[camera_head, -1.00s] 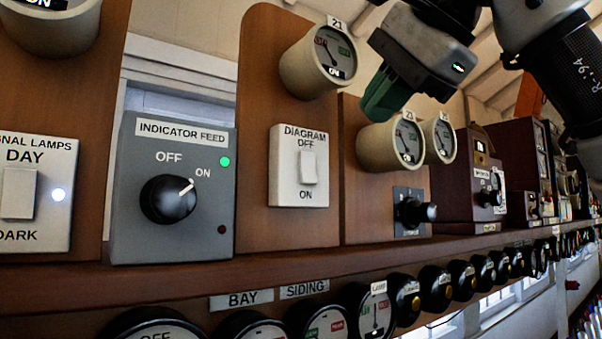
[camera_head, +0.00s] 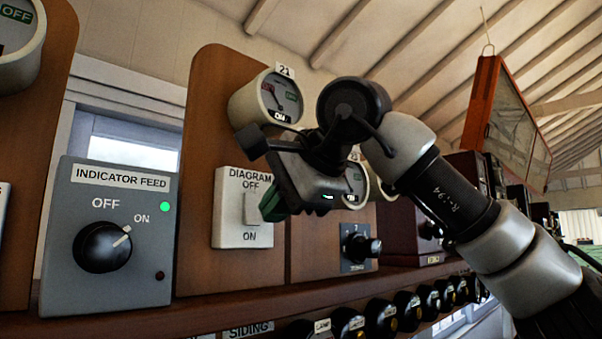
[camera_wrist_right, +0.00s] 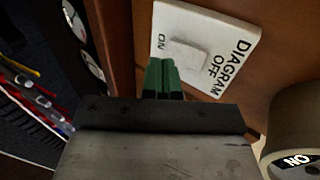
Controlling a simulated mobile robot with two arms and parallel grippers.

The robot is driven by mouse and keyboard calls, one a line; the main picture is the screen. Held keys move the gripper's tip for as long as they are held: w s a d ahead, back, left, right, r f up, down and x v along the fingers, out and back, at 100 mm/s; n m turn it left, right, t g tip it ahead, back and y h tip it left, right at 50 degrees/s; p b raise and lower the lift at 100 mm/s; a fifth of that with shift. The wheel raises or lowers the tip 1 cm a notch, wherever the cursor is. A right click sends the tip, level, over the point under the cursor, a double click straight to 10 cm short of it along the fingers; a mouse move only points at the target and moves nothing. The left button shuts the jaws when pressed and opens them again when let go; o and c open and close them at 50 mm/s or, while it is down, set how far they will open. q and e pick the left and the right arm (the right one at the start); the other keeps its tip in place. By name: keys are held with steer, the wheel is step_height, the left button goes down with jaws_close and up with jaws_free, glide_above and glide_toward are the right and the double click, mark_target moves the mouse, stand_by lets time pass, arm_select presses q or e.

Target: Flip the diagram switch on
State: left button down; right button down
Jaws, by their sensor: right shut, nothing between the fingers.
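The diagram switch is a white plate (camera_head: 230,228) marked DIAGRAM, OFF at the top and ON at the bottom, on a brown wooden panel. Its white rocker (camera_head: 250,209) is in the middle; I cannot tell which way it is tipped. In the right wrist view the plate (camera_wrist_right: 222,50) and rocker (camera_wrist_right: 187,53) appear sideways. My right gripper (camera_head: 270,210) has green fingertips, shut and empty, just right of the rocker in the head view. In the wrist view the fingertips (camera_wrist_right: 161,68) are near the ON end of the rocker; contact is unclear. My left gripper is out of view.
The grey INDICATOR FEED box (camera_head: 105,200) with a black knob (camera_head: 101,246) stands to the left. A round gauge (camera_head: 268,100) sits above the switch. A black rotary knob (camera_head: 360,246) is to the right. A wooden shelf (camera_head: 200,306) runs below.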

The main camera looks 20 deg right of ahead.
mark_target(253, 209)
steer(key=shift+w+a+p, duration=0.15)
steer(key=shift+w+a, duration=0.1)
steer(key=shift+w, duration=0.25)
steer(key=shift+w+a+p, duration=0.15)
steer(key=shift+w+a, duration=0.05)
steer(key=shift+w, duration=0.3)
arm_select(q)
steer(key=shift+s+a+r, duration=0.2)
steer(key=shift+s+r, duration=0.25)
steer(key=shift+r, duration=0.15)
arm_select(e)
steer(key=shift+f, duration=0.1)
steer(key=shift+w+f+b, duration=0.1)
steer(key=shift+f+b, duration=0.1)
steer(key=shift+b, duration=0.1)
steer(key=shift+r+t, duration=0.1)
steer(key=shift+t, duration=0.2)
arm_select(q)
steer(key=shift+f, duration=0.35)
arm_select(e)
steer(key=shift+w+r, duration=0.1)
